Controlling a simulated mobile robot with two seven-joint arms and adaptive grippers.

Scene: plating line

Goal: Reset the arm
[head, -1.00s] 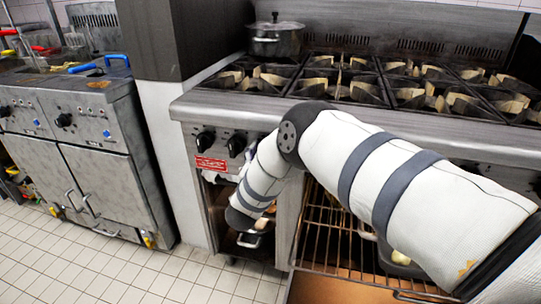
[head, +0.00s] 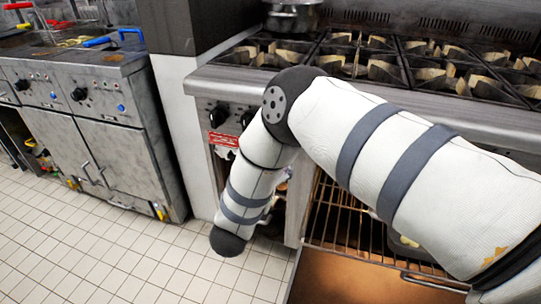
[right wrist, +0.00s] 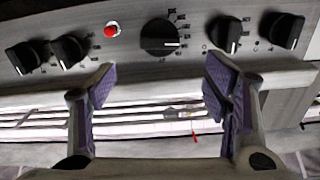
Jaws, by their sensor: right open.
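My right arm crosses the head view from the lower right and bends down in front of the stove (head: 470,122). Its gripper is hidden in that view. In the right wrist view my right gripper (right wrist: 158,92) is open, with nothing between its two purple-padded fingers. Beyond the fingers is a control panel with several black knobs (right wrist: 160,37) and a red light (right wrist: 111,30). My left gripper is in neither view.
The oven under the stove stands open, with a wire rack (head: 345,220) and its lowered door (head: 350,278) close to my arm. A pot (head: 292,16) stands on the stove. Fryers (head: 105,130) are at the left. The tiled floor (head: 130,255) between is clear.

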